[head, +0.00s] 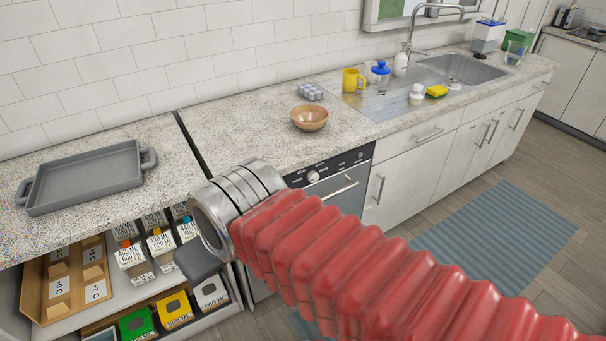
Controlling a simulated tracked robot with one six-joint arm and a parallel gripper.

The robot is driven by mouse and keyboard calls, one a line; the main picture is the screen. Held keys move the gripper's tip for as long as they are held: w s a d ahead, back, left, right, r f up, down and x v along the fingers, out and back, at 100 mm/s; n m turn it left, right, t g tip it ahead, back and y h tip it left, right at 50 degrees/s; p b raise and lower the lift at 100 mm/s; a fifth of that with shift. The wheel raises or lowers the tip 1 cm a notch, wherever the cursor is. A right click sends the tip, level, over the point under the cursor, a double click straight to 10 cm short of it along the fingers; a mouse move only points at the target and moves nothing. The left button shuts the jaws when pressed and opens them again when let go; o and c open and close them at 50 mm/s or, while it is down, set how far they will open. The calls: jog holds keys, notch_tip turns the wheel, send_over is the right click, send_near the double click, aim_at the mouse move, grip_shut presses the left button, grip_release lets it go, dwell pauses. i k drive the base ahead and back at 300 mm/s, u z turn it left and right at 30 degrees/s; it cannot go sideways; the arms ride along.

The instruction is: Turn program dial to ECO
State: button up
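The program dial (313,177) is a small pale round knob on the dark control panel (352,158) of an appliance under the counter. Small white markings surround the dial; they are too small to read surely, so I cannot tell where it points. My red ribbed arm crosses the lower right and ends in a steel cuff just left of the dial, hiding part of the appliance's front.
A bar handle (341,187) crosses the appliance below the panel. A bowl (309,118) stands on the counter above it. A grey tray (87,177) lies at left, over open shelves with bottles and boxes. A sink (463,70) is at right. A blue mat (497,238) lies on the floor.

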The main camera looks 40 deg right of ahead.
aim_at(312, 177)
jog(key=z, duration=0.45)
jog(key=i, duration=0.9)
jog(key=z, duration=0.65)
